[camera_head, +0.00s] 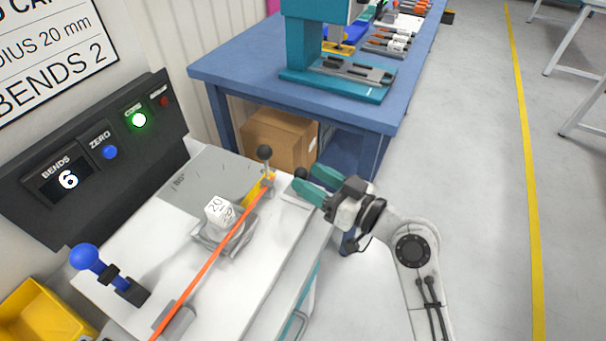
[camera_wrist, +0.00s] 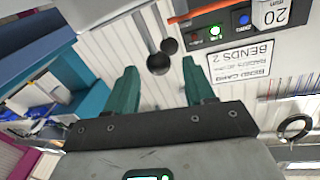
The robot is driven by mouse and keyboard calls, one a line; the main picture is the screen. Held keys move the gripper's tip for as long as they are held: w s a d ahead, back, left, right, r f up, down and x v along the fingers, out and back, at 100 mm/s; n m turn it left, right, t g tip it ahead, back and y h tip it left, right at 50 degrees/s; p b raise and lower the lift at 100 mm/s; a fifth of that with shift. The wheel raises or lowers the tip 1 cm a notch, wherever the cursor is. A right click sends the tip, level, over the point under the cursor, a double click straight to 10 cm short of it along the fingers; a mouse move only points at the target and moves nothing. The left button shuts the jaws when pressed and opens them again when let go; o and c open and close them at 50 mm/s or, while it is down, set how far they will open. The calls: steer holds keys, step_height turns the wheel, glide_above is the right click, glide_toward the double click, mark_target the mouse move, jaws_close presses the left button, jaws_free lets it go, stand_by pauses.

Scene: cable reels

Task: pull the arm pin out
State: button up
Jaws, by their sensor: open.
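Two dark ball knobs show at the far right end of the bench fixture. One knob (camera_head: 264,152) stands upright on a post by a yellow piece (camera_head: 258,188). The other knob (camera_head: 300,174) is just left of my gripper (camera_head: 311,182). I cannot tell for certain which knob belongs to the arm pin. My gripper has teal fingers, spread open and empty. In the wrist view, my gripper (camera_wrist: 158,66) has the nearer knob (camera_wrist: 158,64) in line between its fingertips, and the second knob (camera_wrist: 169,46) close behind it. Whether the fingers reach around the knob is unclear.
An orange cable (camera_head: 208,264) runs across the white bench past a white block (camera_head: 217,210) marked 20. A panel (camera_head: 85,150) shows BENDS 6 and a lit green light. A blue-knobbed lever (camera_head: 84,257) stands front left. A blue table (camera_head: 240,75) is behind; open floor lies right.

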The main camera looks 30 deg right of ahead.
steer(key=b+v, duration=0.1)
steer(key=v, duration=0.6)
steer(key=shift+s+b, duration=0.2)
steer(key=shift+b, duration=0.1)
steer(key=shift+d, duration=0.15)
